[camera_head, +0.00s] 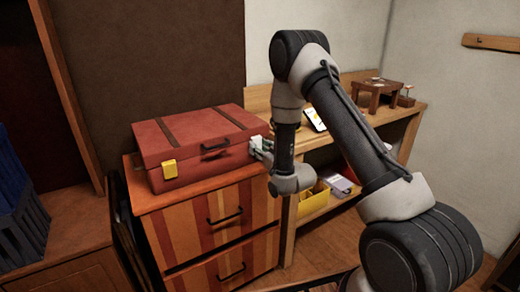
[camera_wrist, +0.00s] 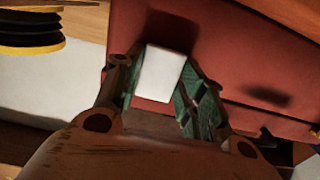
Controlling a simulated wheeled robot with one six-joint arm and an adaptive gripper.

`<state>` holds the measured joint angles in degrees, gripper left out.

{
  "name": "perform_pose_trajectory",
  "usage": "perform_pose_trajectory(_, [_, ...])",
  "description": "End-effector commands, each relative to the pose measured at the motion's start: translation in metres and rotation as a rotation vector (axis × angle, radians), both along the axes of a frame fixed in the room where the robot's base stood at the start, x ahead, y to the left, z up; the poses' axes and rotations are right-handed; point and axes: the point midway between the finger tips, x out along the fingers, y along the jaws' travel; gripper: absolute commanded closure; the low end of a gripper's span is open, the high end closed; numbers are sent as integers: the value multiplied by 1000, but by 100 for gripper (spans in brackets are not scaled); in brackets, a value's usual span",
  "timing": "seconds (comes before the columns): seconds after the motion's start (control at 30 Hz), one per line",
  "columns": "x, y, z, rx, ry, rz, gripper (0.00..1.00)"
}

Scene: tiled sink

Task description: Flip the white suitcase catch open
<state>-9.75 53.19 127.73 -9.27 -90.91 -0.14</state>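A red suitcase (camera_head: 200,142) with dark straps lies closed on top of a striped drawer cabinet. The white suitcase catch (camera_wrist: 160,74) is a small pale block on the suitcase's red front face. In the head view only a small part of it shows at the front right, by my gripper (camera_head: 262,150). In the wrist view my gripper (camera_wrist: 163,75) has its green-padded fingers on either side of the catch, close against both sides, and appears shut on it. A yellow catch (camera_head: 170,169) sits at the front left of the suitcase.
The suitcase's dark handle (camera_head: 215,146) lies left of my gripper. A wooden shelf unit (camera_head: 345,125) stands to the right, with a yellow bin (camera_head: 314,198) on its lower shelf.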

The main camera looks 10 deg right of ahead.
Motion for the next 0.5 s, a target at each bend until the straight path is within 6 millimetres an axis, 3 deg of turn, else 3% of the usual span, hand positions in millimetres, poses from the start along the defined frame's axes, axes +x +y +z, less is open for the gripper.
perform_pose_trajectory(0.5, [2,1,-8,76,-221,0,84])
